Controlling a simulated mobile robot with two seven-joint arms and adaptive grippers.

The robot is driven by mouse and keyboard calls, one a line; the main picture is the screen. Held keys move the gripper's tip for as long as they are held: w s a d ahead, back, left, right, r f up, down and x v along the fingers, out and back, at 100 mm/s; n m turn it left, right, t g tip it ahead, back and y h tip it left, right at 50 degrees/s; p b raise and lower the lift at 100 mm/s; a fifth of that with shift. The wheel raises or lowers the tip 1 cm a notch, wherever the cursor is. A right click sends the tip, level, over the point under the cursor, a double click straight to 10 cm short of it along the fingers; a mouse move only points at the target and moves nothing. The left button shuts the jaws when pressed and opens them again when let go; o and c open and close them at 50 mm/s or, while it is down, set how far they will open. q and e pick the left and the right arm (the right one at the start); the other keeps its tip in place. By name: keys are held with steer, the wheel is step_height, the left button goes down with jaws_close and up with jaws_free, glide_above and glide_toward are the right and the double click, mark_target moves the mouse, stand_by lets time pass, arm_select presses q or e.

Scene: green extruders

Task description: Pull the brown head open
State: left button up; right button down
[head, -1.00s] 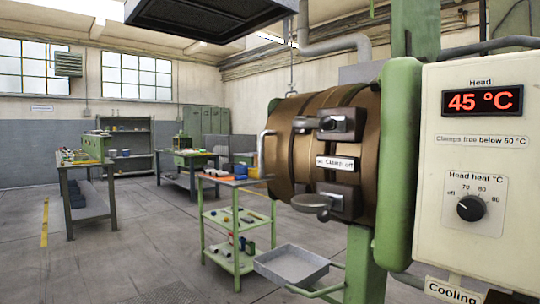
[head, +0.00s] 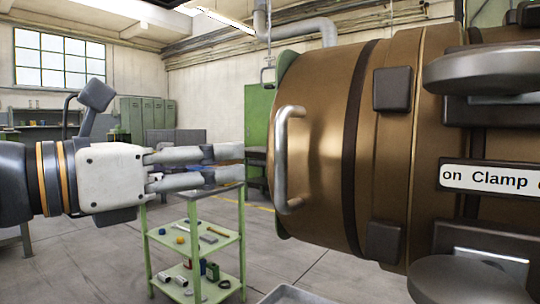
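The brown head (head: 325,150) is a large bronze-coloured drum filling the right half of the head view. A grey bar handle (head: 282,158) stands upright on its left side. Two grey clamp levers (head: 490,70) (head: 465,281) show at the right, partly cut off, with a label (head: 490,180) reading "on Clamp" between them. My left gripper (head: 241,163) points right towards the handle. Its two fingers are apart with nothing seen between them, and the tips appear just left of the handle, not around it. My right gripper is out of view.
A green shelf trolley (head: 195,240) with small parts stands below and beyond my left gripper. A grey tray (head: 290,294) edge shows at the bottom. Green lockers (head: 146,116) stand at the back. Floor is open between trolley and head.

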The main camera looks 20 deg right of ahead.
mark_target(276, 156)
arm_select(q)
steer(key=x, duration=1.1)
steer(key=shift+s+d, duration=0.25)
steer(key=shift+d, duration=0.1)
steer(key=shift+f, duration=0.1)
jaws_close()
